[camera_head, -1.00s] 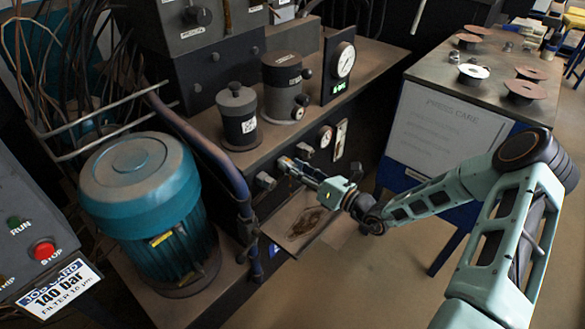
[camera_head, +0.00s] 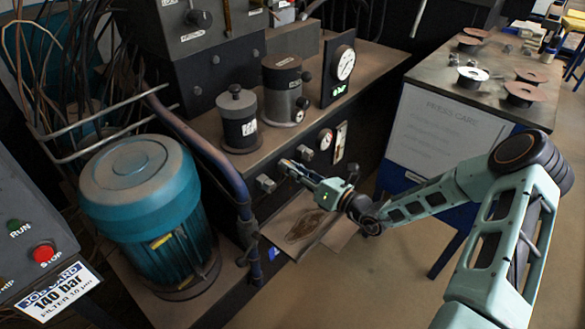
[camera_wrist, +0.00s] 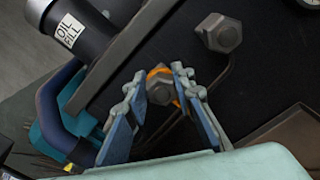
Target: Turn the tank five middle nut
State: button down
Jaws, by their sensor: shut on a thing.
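A row of hex nuts runs along the dark front panel of the bench in the head view. The middle nut (camera_wrist: 160,90), with an orange ring at its base, is between my fingertips in the wrist view. My gripper (camera_wrist: 159,82) is shut on it; it also shows in the head view (camera_head: 285,165), where it hides most of this nut. The left nut (camera_head: 265,183) and the right nut (camera_head: 304,152) sit clear on either side. One neighbouring nut (camera_wrist: 219,33) shows at upper right in the wrist view. I cannot read any tank number.
A teal motor (camera_head: 145,205) and a blue pipe (camera_head: 215,158) stand left of my gripper. A stained tray (camera_head: 300,225) lies below it. A dark canister labelled oil fill (camera_wrist: 78,25) is close by. Open floor lies right.

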jog(key=shift+r+m+p, duration=0.15)
jog(key=shift+m+p, duration=0.15)
jog(key=shift+p, duration=0.1)
jog(key=shift+m+p, duration=1)
jog(key=shift+p, duration=0.2)
jog(key=m+p, duration=0.3)
jog(key=m, duration=0.1)
jog(key=shift+w+d+m, duration=0.1)
jog(key=shift+w+m, duration=0.05)
jog(key=shift+m, duration=0.15)
jog(key=m+p, duration=0.1)
jog(key=m, duration=0.3)
jog(key=shift+f+p, duration=0.4)
jog(key=shift+f+m+p, duration=0.15)
jog(key=shift+m+p, duration=0.2)
jog(key=shift+m, duration=1.95)
jog(key=c, duration=1.6)
grip_release()
